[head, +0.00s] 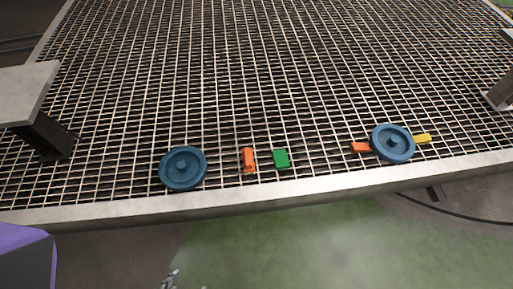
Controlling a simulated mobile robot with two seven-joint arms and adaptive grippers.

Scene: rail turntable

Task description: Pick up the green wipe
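The green wipe (281,159) is a small green block-like piece lying on the metal grating, near its front edge, a little right of an orange piece (249,161) and apart from it. A small grey metal tip (171,279) shows at the bottom edge, left of centre, below and clear of the grating; it looks like part of my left gripper, but too little shows to tell whether it is open or shut. My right gripper is not in view. Nothing touches or covers the green wipe.
A blue wheel-like disc (183,168) lies left of the orange piece. Another blue disc (393,143) lies right, between an orange piece (361,147) and a yellow piece (423,139). A raised grey rail (280,188) edges the grating (260,70). A grey plate on a post (28,88) stands left.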

